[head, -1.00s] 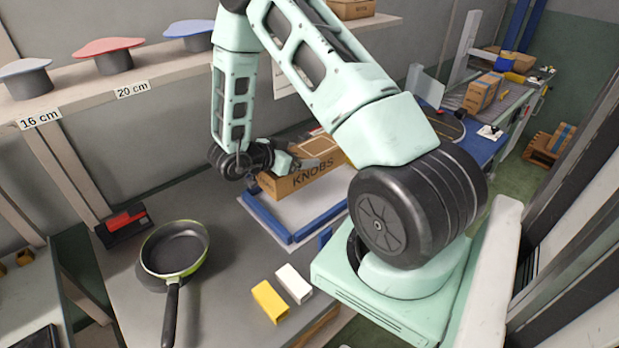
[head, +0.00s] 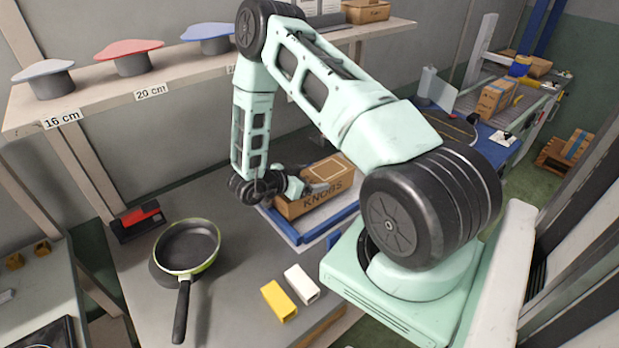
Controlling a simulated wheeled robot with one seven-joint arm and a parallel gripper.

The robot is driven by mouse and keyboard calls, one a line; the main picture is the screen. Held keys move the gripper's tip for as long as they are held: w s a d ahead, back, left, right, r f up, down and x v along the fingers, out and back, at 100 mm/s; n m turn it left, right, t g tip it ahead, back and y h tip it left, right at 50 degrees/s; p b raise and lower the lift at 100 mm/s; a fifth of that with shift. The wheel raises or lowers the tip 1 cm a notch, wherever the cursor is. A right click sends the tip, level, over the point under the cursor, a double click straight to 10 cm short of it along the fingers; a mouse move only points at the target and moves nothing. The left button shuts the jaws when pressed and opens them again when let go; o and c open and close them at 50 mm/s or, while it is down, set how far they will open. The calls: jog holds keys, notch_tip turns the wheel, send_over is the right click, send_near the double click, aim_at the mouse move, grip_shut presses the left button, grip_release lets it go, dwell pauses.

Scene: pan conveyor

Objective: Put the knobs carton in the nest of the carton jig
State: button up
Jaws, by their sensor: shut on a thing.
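The knobs carton (head: 317,198) is a brown cardboard box with "KNOBS" printed on its near side. My gripper (head: 301,187) is at the carton's left end and shut on it. The carton jig (head: 282,222) is a white plate with blue rails, below and around the carton. The carton and my arm cover much of the jig, so its nest is mostly hidden. I cannot tell whether the carton rests on the plate or is held just above it.
A frying pan (head: 187,247) stands on the grey table. A yellow block (head: 279,301) and a white block (head: 301,284) lie near the front edge. A red and black item (head: 138,220) sits at the left. A shelf with lids (head: 137,58) runs behind.

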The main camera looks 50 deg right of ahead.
jog(key=shift+f, duration=0.45)
jog(key=shift+f+b, duration=0.15)
jog(key=shift+b, duration=0.15)
